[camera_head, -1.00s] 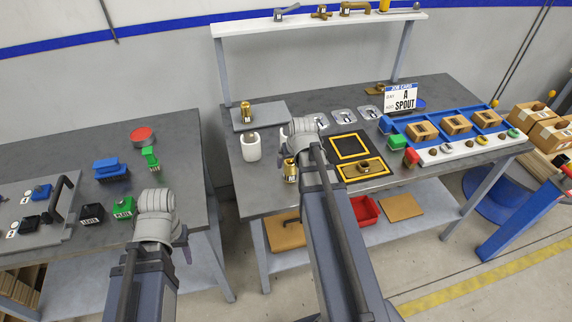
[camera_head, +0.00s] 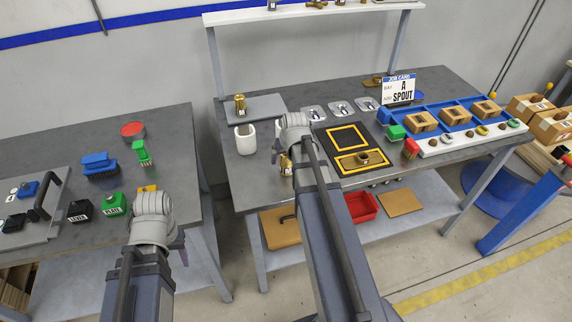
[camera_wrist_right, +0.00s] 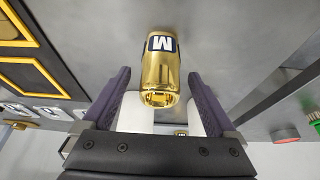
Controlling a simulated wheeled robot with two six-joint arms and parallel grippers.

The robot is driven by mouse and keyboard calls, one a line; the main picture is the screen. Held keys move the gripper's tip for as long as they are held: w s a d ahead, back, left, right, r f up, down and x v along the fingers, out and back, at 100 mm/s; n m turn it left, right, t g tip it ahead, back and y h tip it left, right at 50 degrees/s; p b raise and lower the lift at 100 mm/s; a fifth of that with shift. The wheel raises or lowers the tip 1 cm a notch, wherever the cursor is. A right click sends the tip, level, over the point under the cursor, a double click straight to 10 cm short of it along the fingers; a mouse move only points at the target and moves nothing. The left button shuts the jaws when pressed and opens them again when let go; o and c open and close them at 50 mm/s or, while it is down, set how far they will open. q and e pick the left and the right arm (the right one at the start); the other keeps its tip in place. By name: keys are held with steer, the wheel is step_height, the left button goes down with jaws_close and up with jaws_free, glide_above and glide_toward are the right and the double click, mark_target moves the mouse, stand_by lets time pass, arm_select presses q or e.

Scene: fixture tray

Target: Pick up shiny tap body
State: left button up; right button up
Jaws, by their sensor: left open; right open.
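The shiny tap body (camera_head: 286,164) is a gold cylinder standing near the front edge of the right-hand table. In the right wrist view the tap body (camera_wrist_right: 161,72) shows a dark label with a white M. My right gripper (camera_wrist_right: 158,84) is open, with one finger on each side of the tap body and gaps between. In the head view my right gripper (camera_head: 279,152) is partly hidden by its own wrist beside the tap body. My left gripper (camera_head: 180,246) is open at the front of the left table, mostly hidden by its wrist.
A white cup (camera_head: 245,139) stands left of the tap body. Another brass piece (camera_head: 240,104) stands on a grey plate (camera_head: 262,107). A black mat with yellow frames (camera_head: 349,138) lies to the right. A blue rack (camera_head: 440,121) stands farther right. A red bin (camera_head: 361,206) is on the lower shelf.

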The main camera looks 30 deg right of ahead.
steer(key=b+x, duration=0.1)
steer(key=x, duration=0.1)
steer(key=shift+w+f+b, duration=0.2)
steer(key=shift+f+b, duration=0.15)
steer(key=shift+f, duration=0.05)
arm_select(q)
step_height(320, 180, down, 2)
steer(key=shift+f, duration=0.25)
arm_select(e)
steer(key=shift+r, duration=0.1)
steer(key=shift+c, duration=0.4)
jaws_close()
